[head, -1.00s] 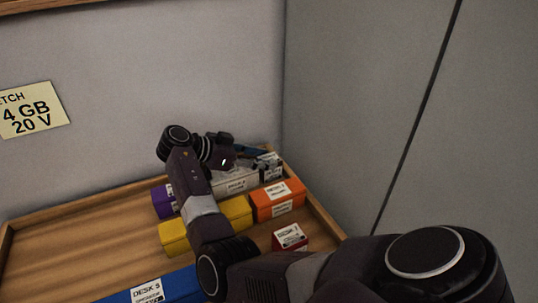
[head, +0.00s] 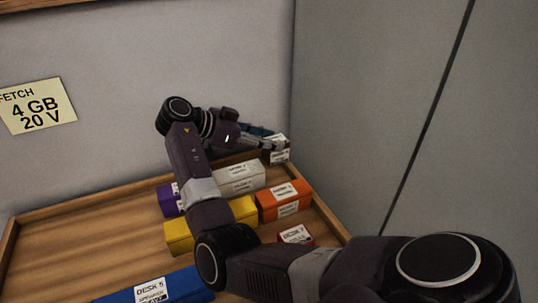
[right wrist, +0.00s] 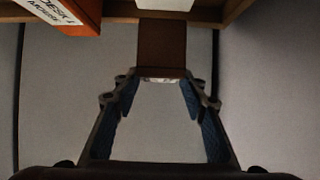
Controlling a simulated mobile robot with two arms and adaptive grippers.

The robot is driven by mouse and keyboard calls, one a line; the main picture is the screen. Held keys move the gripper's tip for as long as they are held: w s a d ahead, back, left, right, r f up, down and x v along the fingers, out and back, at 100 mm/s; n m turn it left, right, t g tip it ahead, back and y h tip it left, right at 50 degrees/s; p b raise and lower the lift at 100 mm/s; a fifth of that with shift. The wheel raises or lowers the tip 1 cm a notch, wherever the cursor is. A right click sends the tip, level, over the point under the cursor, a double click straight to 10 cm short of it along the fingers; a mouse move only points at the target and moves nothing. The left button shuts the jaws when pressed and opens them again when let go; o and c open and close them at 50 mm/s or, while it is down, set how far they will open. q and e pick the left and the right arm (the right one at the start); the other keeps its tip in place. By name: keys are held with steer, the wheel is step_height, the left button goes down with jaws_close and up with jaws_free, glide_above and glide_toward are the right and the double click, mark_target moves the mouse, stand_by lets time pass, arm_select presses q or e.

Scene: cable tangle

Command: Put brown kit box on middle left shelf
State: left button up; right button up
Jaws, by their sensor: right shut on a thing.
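The brown kit box (right wrist: 162,42) shows in the right wrist view as a plain brown face between the tips of my right gripper (right wrist: 162,88). In the head view my right gripper (head: 268,143) is at the back right corner of the wooden tray, shut on the box. Only a small labelled part of the box (head: 279,156) shows there; its text is too small to read. I cannot tell whether it is clear of the tray floor. My left gripper and the middle left shelf are not in view.
The wooden tray (head: 70,240) holds white (head: 241,178), orange (head: 284,199), yellow (head: 180,236), purple (head: 168,200), red (head: 296,236) and blue (head: 188,284) boxes. A grey panel (head: 400,110) stands close on the right. The tray's left part is bare.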

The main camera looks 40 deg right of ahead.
step_height(320, 180, up, 14)
steer(key=shift+f+b, duration=0.2)
steer(key=shift+b, duration=0.2)
